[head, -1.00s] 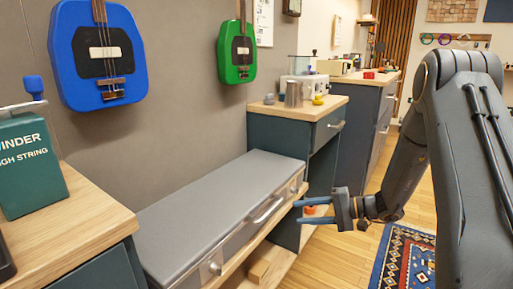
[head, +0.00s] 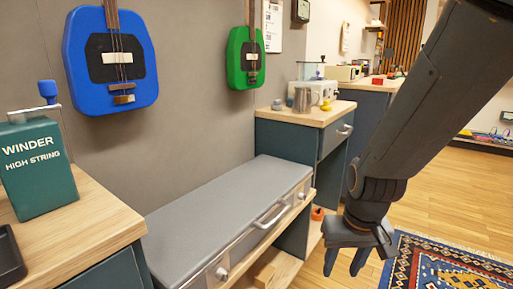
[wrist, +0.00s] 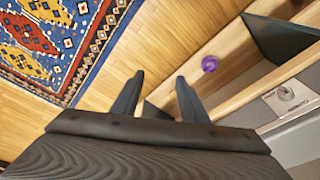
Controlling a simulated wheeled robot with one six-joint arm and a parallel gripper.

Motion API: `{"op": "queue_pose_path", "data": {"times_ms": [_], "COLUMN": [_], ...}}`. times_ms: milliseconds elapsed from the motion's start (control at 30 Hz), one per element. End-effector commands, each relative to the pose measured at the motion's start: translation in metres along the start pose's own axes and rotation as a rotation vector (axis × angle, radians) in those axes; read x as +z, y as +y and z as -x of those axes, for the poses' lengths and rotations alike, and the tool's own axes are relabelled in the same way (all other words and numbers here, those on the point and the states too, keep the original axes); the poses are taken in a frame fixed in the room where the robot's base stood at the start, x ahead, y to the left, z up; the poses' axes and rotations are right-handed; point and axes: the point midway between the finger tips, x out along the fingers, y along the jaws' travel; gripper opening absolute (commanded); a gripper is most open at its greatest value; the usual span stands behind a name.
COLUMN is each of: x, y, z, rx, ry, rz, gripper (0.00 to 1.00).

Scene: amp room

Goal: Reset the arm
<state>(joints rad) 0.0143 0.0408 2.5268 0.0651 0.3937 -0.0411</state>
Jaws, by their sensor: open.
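My gripper (head: 345,262) is open and empty at the lower right of the head view, pointing down in front of the grey-topped bench. In the wrist view my gripper (wrist: 158,95) shows two dark fingers spread apart with wooden floor and a shelf edge beyond them. Nothing is between the fingers. My arm runs from the upper right of the head view down to the gripper.
The grey-topped bench (head: 225,205) with a drawer handle stands left of my gripper. A patterned rug (head: 440,270) lies at right. A green winder box (head: 35,165) stands on the left cabinet. Blue (head: 110,90) and green (head: 236,72) guitars hang on the wall.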

Motion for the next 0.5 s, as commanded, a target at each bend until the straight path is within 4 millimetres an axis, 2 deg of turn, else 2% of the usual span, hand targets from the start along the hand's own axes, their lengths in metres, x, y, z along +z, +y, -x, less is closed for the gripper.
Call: {"op": "queue_pose_path", "data": {"times_ms": [100,367,500], "x": [0.003,0.021,0.040], "y": [-0.006,-0.061,-0.096], "z": [0.009,0.011,0.015], "rx": [0.021,-0.015,-0.034], "ry": [0.057,0.000,-0.037], "rz": [0.051,0.178,0.271], "gripper": [0.40,0.40,0.40]}}
